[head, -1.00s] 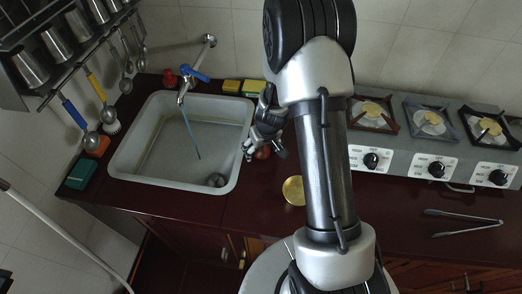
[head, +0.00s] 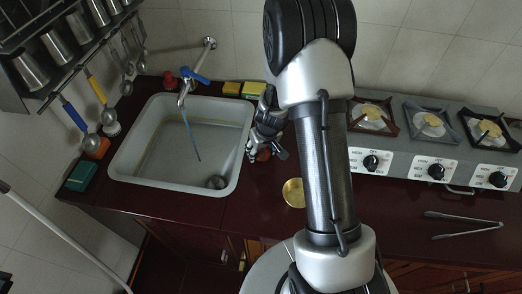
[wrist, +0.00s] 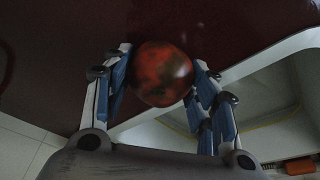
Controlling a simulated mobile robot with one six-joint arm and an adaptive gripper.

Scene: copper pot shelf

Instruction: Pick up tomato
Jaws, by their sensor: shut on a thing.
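The tomato (wrist: 162,74) is round and red with darker greenish patches. In the wrist view it sits between the two blue-padded fingers of my gripper (wrist: 163,82), which is shut on it. In the head view the tomato (head: 263,155) is a small dark red shape, mostly hidden by my gripper (head: 266,152). My gripper is over the dark red counter, just right of the sink. I cannot tell whether the tomato still touches the counter.
The white sink (head: 135,175) with a blue-handled faucet (head: 190,85) lies left of my gripper. A brass bowl-like item (head: 293,192) is on the counter near my arm. A stove (head: 400,160) and metal tongs (head: 462,226) are on the right. Sponges (head: 232,88) lie behind the sink.

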